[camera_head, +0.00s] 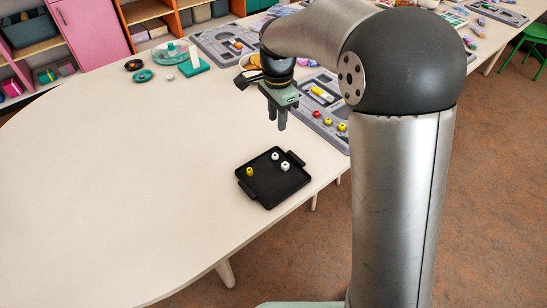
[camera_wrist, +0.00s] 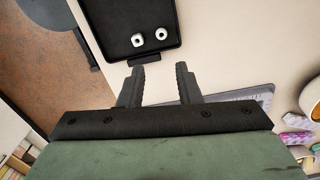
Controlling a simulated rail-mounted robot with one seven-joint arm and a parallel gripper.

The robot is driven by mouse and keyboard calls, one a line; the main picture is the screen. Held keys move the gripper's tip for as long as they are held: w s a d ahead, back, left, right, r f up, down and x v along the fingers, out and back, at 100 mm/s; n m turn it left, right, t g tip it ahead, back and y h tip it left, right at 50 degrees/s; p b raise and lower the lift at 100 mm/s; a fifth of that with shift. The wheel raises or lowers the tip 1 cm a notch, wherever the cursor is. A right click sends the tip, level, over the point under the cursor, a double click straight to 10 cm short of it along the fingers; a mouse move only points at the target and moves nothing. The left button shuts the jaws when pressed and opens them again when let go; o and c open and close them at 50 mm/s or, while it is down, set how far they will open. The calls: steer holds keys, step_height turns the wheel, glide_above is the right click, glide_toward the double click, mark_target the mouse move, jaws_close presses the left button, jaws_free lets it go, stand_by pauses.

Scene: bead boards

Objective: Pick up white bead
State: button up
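Two white beads lie on a black tray (camera_head: 262,197). One white bead (camera_head: 275,156) is near the tray's far edge, and the other white bead (camera_head: 284,166) is close to its right. In the wrist view the two white beads (camera_wrist: 137,40) (camera_wrist: 161,33) sit side by side near the tray's edge, with the tray (camera_wrist: 118,12) partly cut off by the frame. A yellow bead (camera_head: 249,172) is at the tray's left. My gripper (camera_head: 277,126) is above the table beyond the tray, fingers apart and empty; its open fingers (camera_wrist: 159,82) also show in the wrist view.
A grey board (camera_head: 335,137) with red and yellow beads lies right of the tray. Green and white items (camera_head: 190,68) stand at the back. The table's left part (camera_head: 110,180) is clear. The table's edge runs close to the tray's right.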

glide_above(277, 155)
step_height(277, 155, down, 7)
steer(key=shift+f, duration=0.1)
steer(key=shift+w+a+f, duration=0.1)
steer(key=shift+f, duration=1.5)
steer(key=shift+w+a+f, duration=0.1)
steer(key=shift+f, duration=1.5)
jaws_close()
